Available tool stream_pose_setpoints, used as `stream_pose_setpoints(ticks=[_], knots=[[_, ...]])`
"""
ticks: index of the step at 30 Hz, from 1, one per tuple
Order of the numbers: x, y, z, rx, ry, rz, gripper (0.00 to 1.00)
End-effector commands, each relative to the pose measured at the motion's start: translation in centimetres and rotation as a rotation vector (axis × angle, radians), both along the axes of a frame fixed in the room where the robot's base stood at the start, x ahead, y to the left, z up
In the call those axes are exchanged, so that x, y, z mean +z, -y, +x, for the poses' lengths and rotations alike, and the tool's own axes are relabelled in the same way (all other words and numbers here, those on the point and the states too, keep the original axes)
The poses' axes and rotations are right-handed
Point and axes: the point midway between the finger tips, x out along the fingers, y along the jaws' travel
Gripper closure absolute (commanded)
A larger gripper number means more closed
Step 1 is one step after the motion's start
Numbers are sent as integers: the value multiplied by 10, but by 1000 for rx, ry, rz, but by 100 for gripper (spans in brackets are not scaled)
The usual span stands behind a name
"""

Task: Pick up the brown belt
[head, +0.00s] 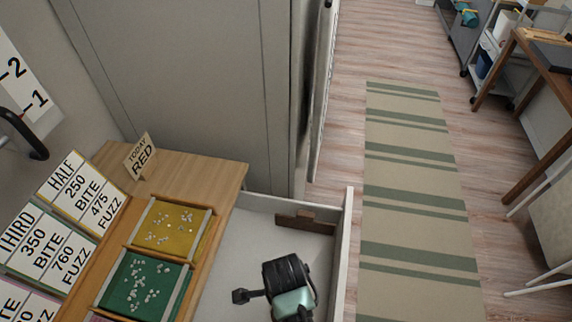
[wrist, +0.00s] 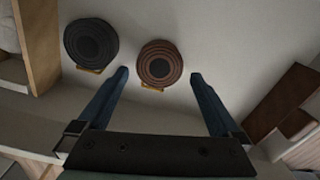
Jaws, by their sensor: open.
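A coiled brown belt (wrist: 160,64) lies flat on the pale drawer floor in the wrist view, near the top centre. A small tan piece shows at its lower edge. My gripper (wrist: 159,77) is open, with its two blue fingers reaching to either side of the brown coil's lower part in the picture; I cannot tell how high they are above it. A coiled black belt (wrist: 91,44) lies to the left, apart from the brown one. In the head view my arm is over the open drawer, and neither coil can be made out there.
The white drawer (head: 347,235) has walls around the belts. A dark brown wooden piece (head: 305,222) lies at its far end. A wooden top with a yellow tray (head: 172,229) and a green tray (head: 145,286) stands to the left. A grey cabinet (head: 200,80) rises behind. A striped rug (head: 410,180) lies right.

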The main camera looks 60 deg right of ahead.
Motion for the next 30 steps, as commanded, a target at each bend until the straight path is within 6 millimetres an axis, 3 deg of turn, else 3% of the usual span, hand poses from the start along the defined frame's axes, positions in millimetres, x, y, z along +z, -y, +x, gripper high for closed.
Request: stream_pose_setpoints(ticks=[7, 16, 27, 30], knots=[[-37, 1, -3, -1, -2, 1, 0], [-42, 1, -2, 0, 1, -1, 0], [-42, 1, -2, 0, 1, -1, 65], [-42, 1, -2, 0, 1, -2, 77]])
